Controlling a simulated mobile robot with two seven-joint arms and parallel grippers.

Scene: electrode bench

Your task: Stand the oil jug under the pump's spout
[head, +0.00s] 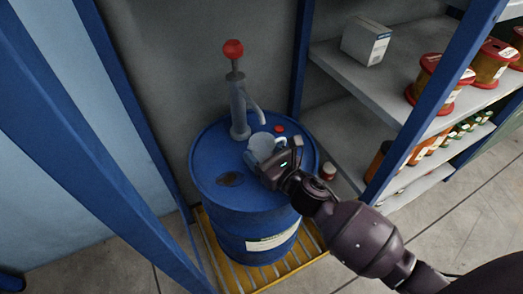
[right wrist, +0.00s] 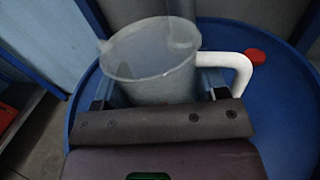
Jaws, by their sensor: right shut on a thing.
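The oil jug (head: 259,146) is a pale, translucent open-topped vessel. It is upright above the top of the blue drum (head: 213,187), and I cannot tell whether its base touches the drum. The hand pump (head: 238,108), grey with a red knob, stands on the drum. Its spout (head: 258,114) bends down to the right, close to the jug's mouth. My right gripper (head: 268,166) is shut on the jug (right wrist: 150,75). The jug's white handle (right wrist: 240,68) points right in the right wrist view, where a grey tube (right wrist: 181,30) shows at the far rim. My left gripper is not in view.
A red cap (head: 280,128) lies on the drum top, right of the jug. A dark patch (head: 229,179) is at the left. The drum stands on a yellow grate (head: 208,240). Blue shelf posts (head: 440,90) and shelves with spools and bottles stand at the right.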

